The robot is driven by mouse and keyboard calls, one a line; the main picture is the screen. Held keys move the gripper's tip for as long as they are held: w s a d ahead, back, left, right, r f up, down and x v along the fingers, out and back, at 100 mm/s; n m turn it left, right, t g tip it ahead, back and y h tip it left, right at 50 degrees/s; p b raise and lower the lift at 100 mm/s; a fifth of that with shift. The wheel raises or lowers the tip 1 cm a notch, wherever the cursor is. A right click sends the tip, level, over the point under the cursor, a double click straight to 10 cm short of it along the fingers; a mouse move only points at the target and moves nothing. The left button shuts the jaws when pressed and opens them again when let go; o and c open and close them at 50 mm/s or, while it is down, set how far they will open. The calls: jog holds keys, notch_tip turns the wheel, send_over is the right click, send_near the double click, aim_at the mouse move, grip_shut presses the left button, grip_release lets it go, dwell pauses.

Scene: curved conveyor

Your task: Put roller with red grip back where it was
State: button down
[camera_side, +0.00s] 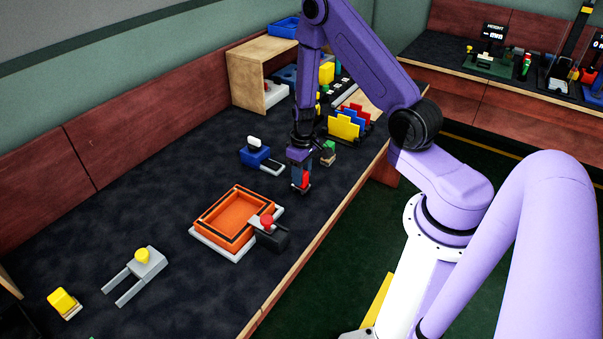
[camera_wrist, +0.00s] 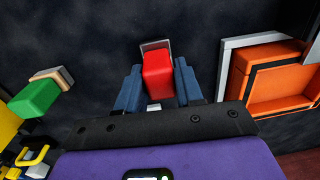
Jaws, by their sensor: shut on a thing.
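The roller with red grip (camera_wrist: 157,76) is held between the two blue-grey fingers of my gripper (camera_wrist: 159,88) in the wrist view. Its red block-shaped grip faces the camera, with a grey plate behind its far end; its lower part is mostly hidden. In the side view the red grip (camera_side: 305,180) shows at the fingertips of my gripper (camera_side: 300,178), low over the dark table. I cannot tell whether the roller touches the table. My gripper is to the right of and beyond the orange tray (camera_side: 204,222).
A black piece with a red knob (camera_side: 267,221) sits at the tray's right edge. A blue block (camera_side: 254,158) is left of my gripper; a green block (camera_side: 328,148) is close on its right. A yellow-knobbed fork (camera_side: 136,274) lies at front left. A wooden shelf (camera_side: 243,80) stands behind.

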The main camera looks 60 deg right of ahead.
jog(key=shift+f, duration=0.15)
jog(key=c, duration=0.7)
grip_release()
jog(key=shift+r, duration=0.2)
